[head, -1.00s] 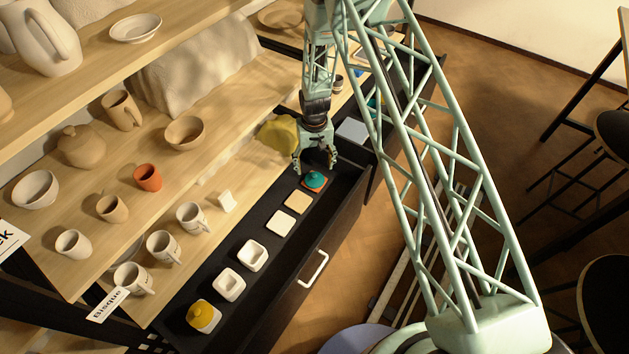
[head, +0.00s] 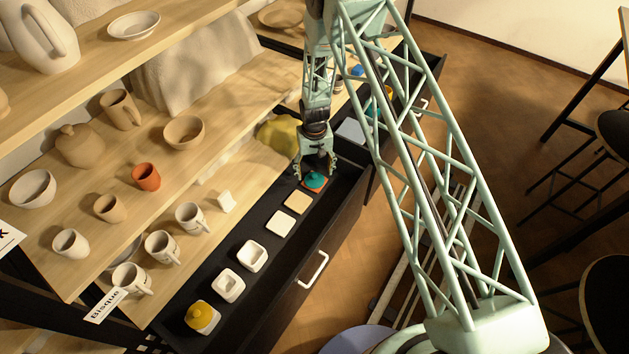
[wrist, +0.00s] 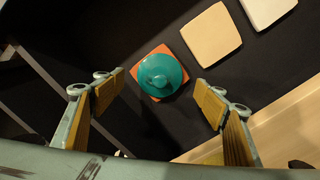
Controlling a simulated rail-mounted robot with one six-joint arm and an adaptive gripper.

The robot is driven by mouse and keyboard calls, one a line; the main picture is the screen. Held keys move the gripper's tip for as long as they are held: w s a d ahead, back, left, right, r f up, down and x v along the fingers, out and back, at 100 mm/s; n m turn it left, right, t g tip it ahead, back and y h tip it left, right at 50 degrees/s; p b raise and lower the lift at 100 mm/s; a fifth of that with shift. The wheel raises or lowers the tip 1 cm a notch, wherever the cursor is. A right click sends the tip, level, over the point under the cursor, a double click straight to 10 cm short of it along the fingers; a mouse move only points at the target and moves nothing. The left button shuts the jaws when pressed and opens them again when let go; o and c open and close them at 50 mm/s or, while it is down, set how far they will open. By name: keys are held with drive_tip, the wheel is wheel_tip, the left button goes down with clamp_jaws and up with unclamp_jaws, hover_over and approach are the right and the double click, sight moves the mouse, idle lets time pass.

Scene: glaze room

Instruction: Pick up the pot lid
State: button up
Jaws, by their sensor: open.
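The pot lid is most likely the teal round piece (head: 315,180) with a knob, lying on an orange square tile (head: 308,187) at the far end of the open black drawer. The wrist view shows the teal lid (wrist: 159,73) from above, with corners of the orange tile (wrist: 163,49) around it. My gripper (head: 316,174) is open just above the lid. In the wrist view its two padded fingers (wrist: 161,97) stand apart on either side of the lid, with nothing between them touching it. A yellow-topped lidded piece (head: 203,316) sits at the near end of the drawer.
The black drawer (head: 345,200) also holds a tan tile (head: 297,201), a cream tile (head: 280,223) and small white dishes (head: 252,256). Shelves with cups and bowls, including an orange cup (head: 146,177), run along the left. A yellow-green lump (head: 278,133) lies beside my gripper.

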sight(314, 175)
drive_tip(key=shift+f+b, duration=0.3)
drive_tip(key=shift+f, duration=1.45)
drive_tip(key=shift+c, duration=0.3)
drive_tip(key=c, duration=0.9)
